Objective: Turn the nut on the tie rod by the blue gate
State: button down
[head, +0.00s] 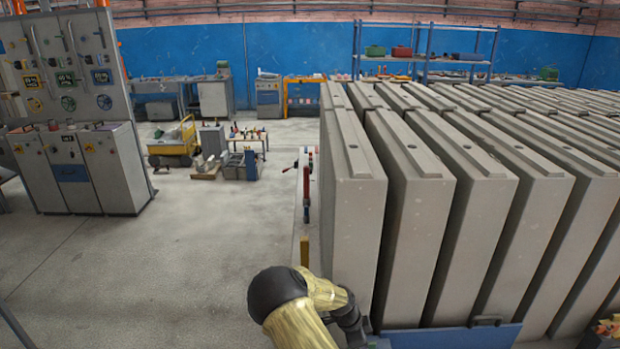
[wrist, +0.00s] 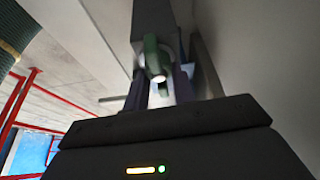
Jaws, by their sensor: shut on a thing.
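In the wrist view my gripper (wrist: 160,88) has its two dark fingers closed on either side of a small greenish part with a round, pale end (wrist: 156,66). This looks like the nut on the tie rod, though it is dim and the fingers hide much of it. A dark grey upright block (wrist: 152,22) stands just beyond it. In the head view a blue plate, seemingly the blue gate (head: 460,338), shows at the bottom edge in front of the grey panels. My arm reaches down beside it; the fingertips and nut are hidden there.
A row of tall grey panels (head: 425,190) fills the right side, close to my arm. Open floor (head: 200,250) lies to the left. Grey cabinets (head: 85,165) and a yellow cart (head: 175,145) stand farther off. Red rails (wrist: 20,100) show at left in the wrist view.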

jog(key=shift+w+a, duration=0.2)
jog(key=shift+a, duration=0.25)
jog(key=m+g, duration=0.1)
jog(key=m, duration=0.2)
jog(key=c, duration=1)
grip_release()
jog(key=shift+a, duration=0.1)
jog(key=shift+d, duration=0.2)
notch_tip(320, 180, up, 10)
jog(key=b, duration=0.4)
